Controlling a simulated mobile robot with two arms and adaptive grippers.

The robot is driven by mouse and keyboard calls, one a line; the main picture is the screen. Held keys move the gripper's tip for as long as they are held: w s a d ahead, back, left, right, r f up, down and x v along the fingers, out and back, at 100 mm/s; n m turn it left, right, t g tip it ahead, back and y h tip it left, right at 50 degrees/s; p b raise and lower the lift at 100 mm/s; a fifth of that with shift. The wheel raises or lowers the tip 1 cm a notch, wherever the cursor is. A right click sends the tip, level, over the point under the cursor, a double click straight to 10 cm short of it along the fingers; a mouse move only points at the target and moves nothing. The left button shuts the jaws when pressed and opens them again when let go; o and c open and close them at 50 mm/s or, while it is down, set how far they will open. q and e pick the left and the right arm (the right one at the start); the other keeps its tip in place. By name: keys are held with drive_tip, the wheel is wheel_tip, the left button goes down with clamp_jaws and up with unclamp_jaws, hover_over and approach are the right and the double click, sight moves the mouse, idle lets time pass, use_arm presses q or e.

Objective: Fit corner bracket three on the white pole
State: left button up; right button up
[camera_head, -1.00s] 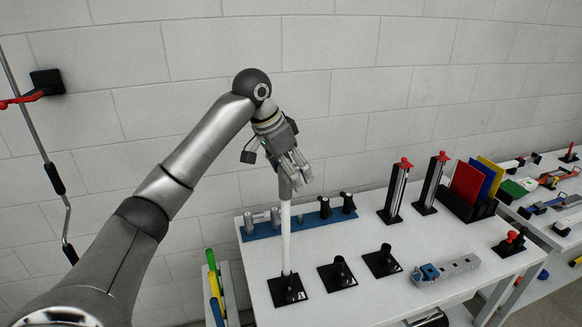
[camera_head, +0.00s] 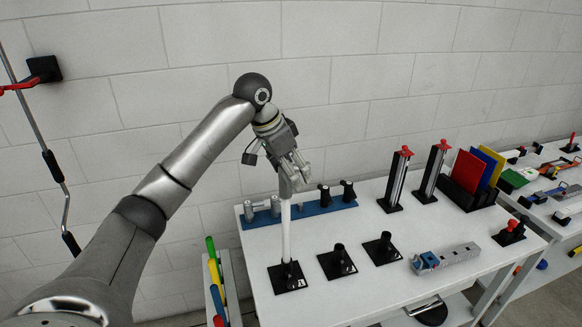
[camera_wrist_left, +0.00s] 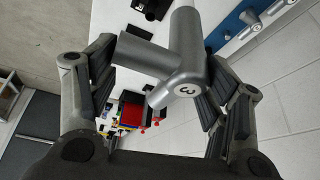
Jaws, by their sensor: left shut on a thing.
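The grey tubular corner bracket (camera_wrist_left: 185,75), marked with a 3, has short tube arms. My left gripper (camera_head: 293,166) is shut on it; in the left wrist view the bracket sits between the fingers. The white pole (camera_head: 286,230) stands upright in a black square base (camera_head: 290,281) at the table's near left corner. In the head view the bracket (camera_head: 286,186) is at the pole's top, in line with it. I cannot tell how far the pole is inside the tube. My right gripper is not in view.
Two empty black sockets (camera_head: 338,263) stand right of the pole on the white table (camera_head: 350,300). A blue rack (camera_head: 315,208) with grey and black parts lies behind. Farther right are a grey-blue block (camera_head: 446,258), two red-topped posts (camera_head: 398,180) and coloured panels (camera_head: 467,175).

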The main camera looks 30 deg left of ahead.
use_arm(q)
drive_tip(key=o, duration=1.3)
drive_tip(key=shift+c, duration=0.2)
drive_tip(key=v, duration=1.2)
